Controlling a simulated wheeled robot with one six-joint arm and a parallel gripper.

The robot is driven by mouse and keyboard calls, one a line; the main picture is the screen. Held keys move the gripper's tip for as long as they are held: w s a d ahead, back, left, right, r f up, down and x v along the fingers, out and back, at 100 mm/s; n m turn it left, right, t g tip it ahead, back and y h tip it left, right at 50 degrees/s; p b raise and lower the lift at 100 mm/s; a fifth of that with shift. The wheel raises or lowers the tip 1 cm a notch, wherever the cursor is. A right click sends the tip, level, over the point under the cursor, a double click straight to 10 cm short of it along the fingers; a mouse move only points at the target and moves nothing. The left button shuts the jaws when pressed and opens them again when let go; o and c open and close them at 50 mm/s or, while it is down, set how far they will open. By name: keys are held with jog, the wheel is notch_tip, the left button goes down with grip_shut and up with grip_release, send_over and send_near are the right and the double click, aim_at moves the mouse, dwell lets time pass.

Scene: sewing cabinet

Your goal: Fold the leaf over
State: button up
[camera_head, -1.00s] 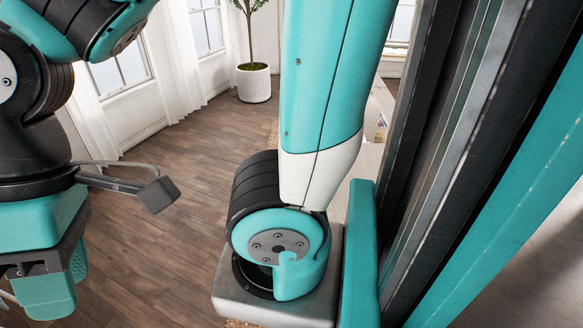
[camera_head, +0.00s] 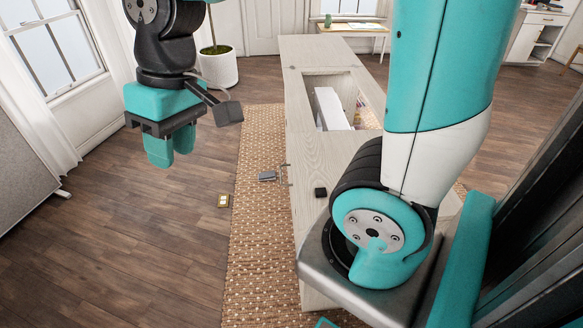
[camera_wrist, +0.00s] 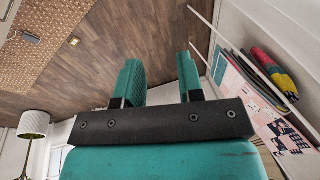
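The pale wood sewing cabinet (camera_head: 306,100) stands right of centre in the head view, its front end partly hidden behind my arm. Its top has a rectangular opening with a white object (camera_head: 331,108) inside. I cannot tell which part of the top is the leaf. A wire-like fitting (camera_head: 286,173) shows at its left side. My gripper (camera_head: 170,152) hangs over the floor, left of the cabinet and apart from it. In the wrist view my gripper (camera_wrist: 159,72) has its two teal fingers apart with nothing between them.
A woven rug (camera_head: 254,215) lies under and beside the cabinet. A grey object (camera_head: 267,176) and a small yellow-edged object (camera_head: 223,200) lie low beside it. A small black block (camera_head: 320,192) sits on the cabinet. Wood floor is clear at left. A potted plant (camera_head: 218,68) stands behind.

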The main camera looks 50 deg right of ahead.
jog(key=w+d+f+m+h+b, duration=0.1)
jog(key=w+d+f+m, duration=0.25)
jog(key=w+d, duration=0.2)
jog(key=w+d+f+m+h+b, duration=0.1)
jog(key=w+d+f+m, duration=0.1)
jog(key=w+d+f, duration=0.4)
jog(key=m+g+h+b, duration=0.2)
jog(key=m, duration=0.5)
send_near(281, 171)
jog(key=shift+m, duration=0.25)
jog(key=f+p, duration=0.1)
jog(key=f, duration=0.4)
jog(key=s+f+p, duration=0.1)
jog(key=f, duration=0.2)
jog(key=shift+d+f+p, duration=0.1)
jog(key=shift+d+p, duration=0.2)
grip_shut()
